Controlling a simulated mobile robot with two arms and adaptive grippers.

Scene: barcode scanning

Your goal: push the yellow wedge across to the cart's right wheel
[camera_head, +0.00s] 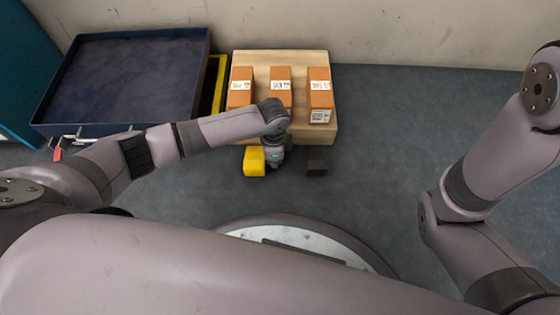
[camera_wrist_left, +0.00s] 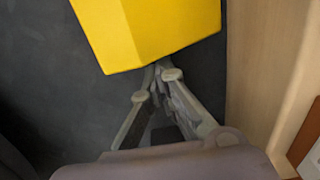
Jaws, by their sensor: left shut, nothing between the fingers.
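The yellow wedge (camera_head: 254,161) lies on the floor in front of the wooden cart (camera_head: 330,99), toward its left side. In the left wrist view the wedge (camera_wrist_left: 150,32) fills the top. My left gripper (camera_head: 270,160) is shut and empty, right beside the wedge on its right in the head view. Its fingertips (camera_wrist_left: 160,70) are at the wedge's edge in the wrist view; I cannot tell whether they touch. The cart's right wheel (camera_head: 317,160) shows as a dark block by the front right corner, apart from the wedge. My right gripper is out of view.
Three orange boxes with white labels, such as the right one (camera_head: 320,95), stand on the cart. A dark blue tray (camera_head: 125,75) on the left and a yellow-edged item (camera_head: 219,85) are next to it. Grey floor (camera_head: 375,160) is clear to the right.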

